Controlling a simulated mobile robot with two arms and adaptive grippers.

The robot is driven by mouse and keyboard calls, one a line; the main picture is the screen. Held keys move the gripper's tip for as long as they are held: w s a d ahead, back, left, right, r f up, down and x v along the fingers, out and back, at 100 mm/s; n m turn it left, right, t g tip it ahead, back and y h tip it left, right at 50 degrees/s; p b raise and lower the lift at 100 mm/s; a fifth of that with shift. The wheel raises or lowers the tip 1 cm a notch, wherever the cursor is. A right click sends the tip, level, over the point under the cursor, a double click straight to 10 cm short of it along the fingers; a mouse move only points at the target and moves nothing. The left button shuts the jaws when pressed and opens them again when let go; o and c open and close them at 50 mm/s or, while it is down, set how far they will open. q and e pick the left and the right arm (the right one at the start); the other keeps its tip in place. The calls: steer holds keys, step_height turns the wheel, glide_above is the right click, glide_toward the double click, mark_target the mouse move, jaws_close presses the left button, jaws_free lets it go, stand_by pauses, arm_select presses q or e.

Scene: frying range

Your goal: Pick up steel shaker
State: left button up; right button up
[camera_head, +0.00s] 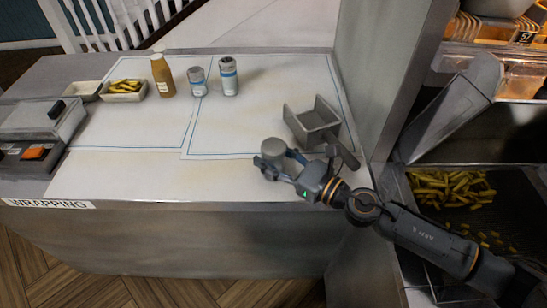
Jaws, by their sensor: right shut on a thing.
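The steel shaker (273,147) is a small grey cylinder with a flat round top, at the front right of the white counter. My right gripper (283,162) comes in from the right and is shut on it, with its fingers around the lower side. The fingers hide part of the shaker. It looks upright; I cannot tell whether it touches the counter. My left gripper is not in view.
A metal scoop (315,122) lies just behind my right gripper. Two blue-labelled shakers (229,77) and a brown bottle (162,76) stand at the back, beside a tray of fries (124,97). A steel wall (385,80) bounds the right. The counter's middle is clear.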

mark_target(284, 153)
steer(key=shift+r, duration=0.15)
steer(key=shift+r+p, duration=0.3)
step_height(284, 153, up, 2)
steer(key=shift+r+p, duration=0.15)
steer(key=shift+p, duration=0.6)
steer(key=s+d+r+b, duration=0.4)
steer(key=s+d+r, duration=0.3)
steer(key=d, duration=0.5)
step_height(284, 153, up, 3)
steer(key=shift+s+f, duration=0.1)
steer(key=shift+s, duration=0.1)
steer(key=shift+d, duration=0.1)
